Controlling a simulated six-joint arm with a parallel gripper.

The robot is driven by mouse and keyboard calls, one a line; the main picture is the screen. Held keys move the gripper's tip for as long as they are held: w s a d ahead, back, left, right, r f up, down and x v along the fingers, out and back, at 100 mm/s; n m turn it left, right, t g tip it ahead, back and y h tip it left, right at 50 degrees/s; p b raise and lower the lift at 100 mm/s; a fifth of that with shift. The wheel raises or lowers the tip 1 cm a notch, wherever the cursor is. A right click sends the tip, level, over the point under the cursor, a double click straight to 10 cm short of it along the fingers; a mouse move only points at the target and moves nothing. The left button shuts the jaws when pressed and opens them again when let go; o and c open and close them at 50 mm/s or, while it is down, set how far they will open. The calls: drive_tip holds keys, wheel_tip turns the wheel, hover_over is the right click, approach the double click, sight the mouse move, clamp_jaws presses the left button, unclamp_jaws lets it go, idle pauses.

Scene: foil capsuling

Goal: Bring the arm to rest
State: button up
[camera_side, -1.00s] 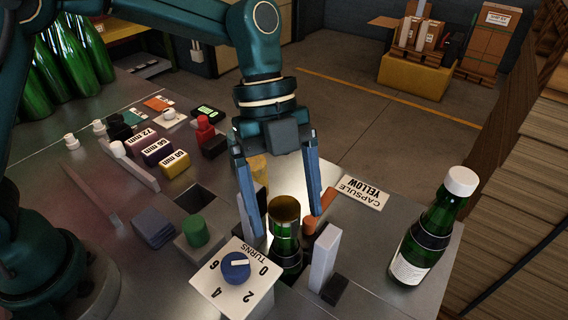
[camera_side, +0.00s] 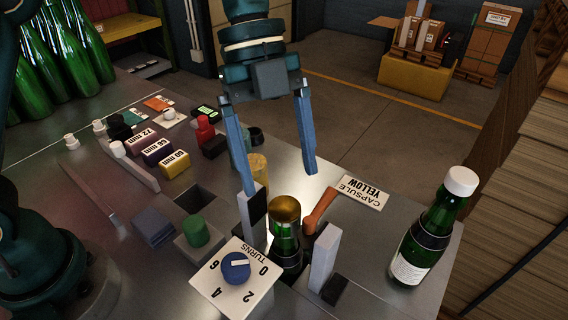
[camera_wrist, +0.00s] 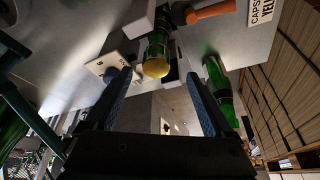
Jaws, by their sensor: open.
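My gripper (camera_side: 278,180) is open and empty, its two blue fingers pointing down above the work station. Below it stands a green bottle (camera_side: 286,243) with a gold-yellow capsule (camera_side: 284,209) on its top, upright between two pale posts. The fingertips are apart from the capsule and above it. In the wrist view the capsule (camera_wrist: 156,68) shows ahead of and between the open fingers (camera_wrist: 160,85). An orange handle (camera_side: 320,208) is beside the bottle. The turns dial (camera_side: 235,267) has a blue knob with a white mark, in front of the bottle.
A green bottle with a white cap (camera_side: 436,225) stands at the right. A "CAPSULE YELLOW" card (camera_side: 357,192) lies behind the station. Labelled blocks (camera_side: 158,152), a green cylinder (camera_side: 195,231) and small knobs are at the left. Several green bottles (camera_side: 55,60) stand at the back left.

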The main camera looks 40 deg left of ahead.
drive_tip(key=s+a+r+n+t+y, duration=0.1)
drive_tip(key=s+a+r+n+t, duration=0.5)
drive_tip(key=a, duration=0.3)
drive_tip(key=s+a+f+n+y, duration=0.1)
drive_tip(key=s+a+f+n, duration=0.1)
drive_tip(key=n, duration=0.7)
drive_tip(key=s+a+f+n+t+y, duration=0.1)
drive_tip(key=a+f+n, duration=0.3)
drive_tip(key=n, duration=0.5)
drive_tip(key=shift+s+a+f+t+y, duration=0.2)
drive_tip(key=shift+s+a+t+y, duration=0.25)
drive_tip(key=shift+s, duration=0.3)
drive_tip(key=shift+d, duration=0.1)
